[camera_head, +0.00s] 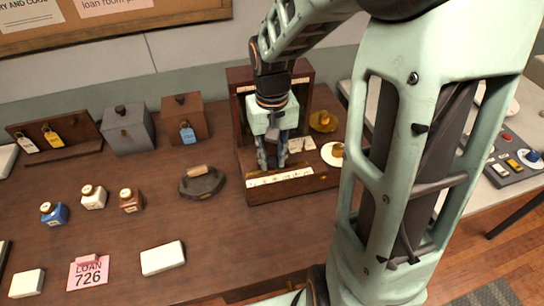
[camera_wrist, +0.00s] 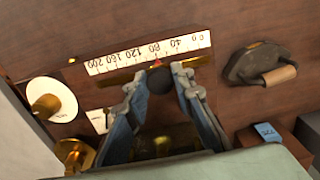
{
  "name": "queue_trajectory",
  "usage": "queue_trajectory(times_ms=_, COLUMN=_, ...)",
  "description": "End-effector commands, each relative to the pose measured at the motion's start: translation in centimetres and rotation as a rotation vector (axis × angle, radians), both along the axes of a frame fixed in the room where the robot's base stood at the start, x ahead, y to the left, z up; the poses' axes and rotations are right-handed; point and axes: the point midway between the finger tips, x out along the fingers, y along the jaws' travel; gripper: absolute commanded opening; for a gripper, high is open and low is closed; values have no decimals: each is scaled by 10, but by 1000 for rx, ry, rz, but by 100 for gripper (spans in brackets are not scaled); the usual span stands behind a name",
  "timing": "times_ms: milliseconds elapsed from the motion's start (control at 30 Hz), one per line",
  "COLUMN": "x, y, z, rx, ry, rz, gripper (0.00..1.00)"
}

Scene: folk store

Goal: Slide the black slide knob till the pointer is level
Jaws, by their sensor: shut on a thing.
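The black slide knob (camera_wrist: 161,81) sits on a brass rail (camera_wrist: 120,77) below a white numbered scale (camera_wrist: 150,52) in the wrist view. My gripper (camera_wrist: 158,78) is shut on the knob, one finger on each side. In the head view my gripper (camera_head: 271,163) reaches down into the dark wooden balance box (camera_head: 300,187), just behind its front scale strip (camera_head: 280,178). The knob is hidden there by my fingers.
A white dish (camera_head: 325,152) with a brass piece and a brass pan (camera_head: 323,127) stand right of the box. A dark iron with a wooden handle (camera_head: 201,182) lies to its left. Several small bottles, boxes and a pink loan card (camera_head: 88,272) are farther left.

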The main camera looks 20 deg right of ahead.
Motion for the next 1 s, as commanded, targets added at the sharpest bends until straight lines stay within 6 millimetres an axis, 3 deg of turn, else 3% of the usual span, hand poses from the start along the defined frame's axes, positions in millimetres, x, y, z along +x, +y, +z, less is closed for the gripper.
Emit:
queue_trajectory(times_ms=367, x=0, y=-2, z=0, rx=0, ry=0, rz=-1, gripper=11)
queue_trajectory(times_ms=1000, x=0, y=-28, z=0, rx=0, ry=-1, rz=-2, gripper=11)
